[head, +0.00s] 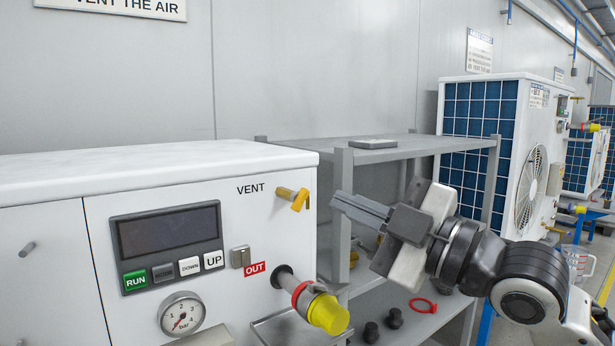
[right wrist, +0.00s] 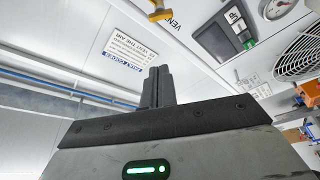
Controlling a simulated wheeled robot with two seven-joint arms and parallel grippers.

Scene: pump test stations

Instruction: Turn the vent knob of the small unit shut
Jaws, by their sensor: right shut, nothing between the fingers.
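The small unit (head: 220,273) is a white box at the left of the head view. Its vent knob (head: 293,198) is a yellow-brass handle beside the VENT label at the upper right of the front panel. The vent knob also shows at the top of the right wrist view (right wrist: 158,10). My right gripper (head: 335,200) is shut and empty, a little to the right of the knob and apart from it, its fingers pointing left. It also shows in the right wrist view (right wrist: 156,75). My left gripper is not in view.
A yellow-capped outlet (head: 328,313) with a red ring juts out below the knob. A grey shelf rack (head: 400,150) stands behind my right gripper, with a red ring (head: 423,305) and dark fittings on its lower shelf. Larger units (head: 505,150) stand at the right.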

